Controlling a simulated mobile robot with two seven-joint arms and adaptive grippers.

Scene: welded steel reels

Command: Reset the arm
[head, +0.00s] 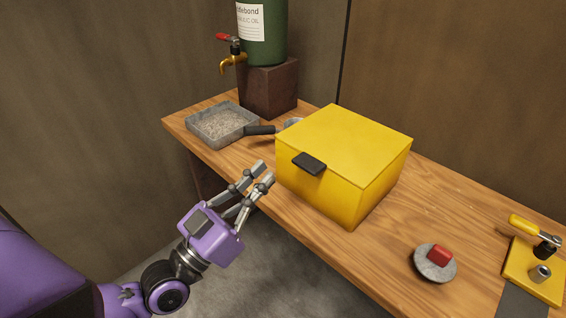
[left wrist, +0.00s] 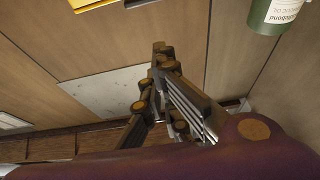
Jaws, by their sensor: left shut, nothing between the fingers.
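My left gripper (head: 265,171) is shut with nothing between its fingers. It hangs in front of the wooden bench, just left of the yellow box (head: 340,150), and seems apart from it. In the left wrist view my left gripper (left wrist: 160,75) shows its fingers brought together in the middle. My right gripper is in neither view.
The wooden bench (head: 450,220) holds a grey tray (head: 222,125), a green drum (head: 265,30) with a tap on a brown block (head: 268,90), a round grey disc (head: 432,268) with a red block, and a yellow plate (head: 530,275) with a lever. Open floor lies in front.

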